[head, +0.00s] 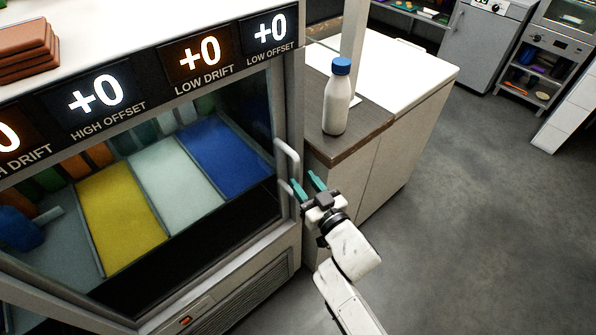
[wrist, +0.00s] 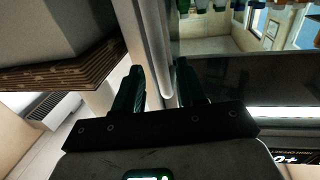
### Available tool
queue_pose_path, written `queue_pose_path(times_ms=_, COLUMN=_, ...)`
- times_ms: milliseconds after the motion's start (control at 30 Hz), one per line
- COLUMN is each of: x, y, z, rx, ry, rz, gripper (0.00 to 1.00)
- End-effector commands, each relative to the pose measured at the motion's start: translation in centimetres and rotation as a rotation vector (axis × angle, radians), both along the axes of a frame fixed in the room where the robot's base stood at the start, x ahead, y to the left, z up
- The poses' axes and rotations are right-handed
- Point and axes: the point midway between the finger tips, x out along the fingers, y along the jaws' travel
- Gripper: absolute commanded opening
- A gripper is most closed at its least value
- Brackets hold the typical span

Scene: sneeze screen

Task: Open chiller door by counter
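The chiller is the large glass-fronted case at left in the head view, and its door (head: 150,215) looks shut. A pale vertical bar handle (head: 290,160) stands on the right side of the door frame. My gripper (head: 305,181) is at the handle's lower end, its two teal fingers apart. In the wrist view my gripper (wrist: 160,88) has one dark finger on each side of the handle (wrist: 158,55). The handle lies closer to the right finger, with a gap to the left one. I cannot tell whether a finger touches it.
The counter (head: 375,140) stands close to the right of the chiller, with a white blue-capped bottle (head: 338,100) near its corner. Open grey floor (head: 470,200) lies to the right. Brown slabs (head: 27,50) rest on the chiller top. A grey cabinet (head: 482,45) stands at the back.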

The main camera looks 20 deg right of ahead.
Motion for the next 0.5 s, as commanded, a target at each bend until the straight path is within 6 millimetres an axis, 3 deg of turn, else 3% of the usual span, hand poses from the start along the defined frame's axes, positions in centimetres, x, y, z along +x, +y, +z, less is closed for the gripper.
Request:
queue_pose_path(times_ms=200, x=3.2, y=0.3, z=-0.1, rx=0.000, ry=0.000, rz=0.000, gripper=0.40)
queue_pose_path(times_ms=500, x=4.3, y=0.5, z=-0.1, rx=0.000, ry=0.002, rz=-0.001, gripper=0.40)
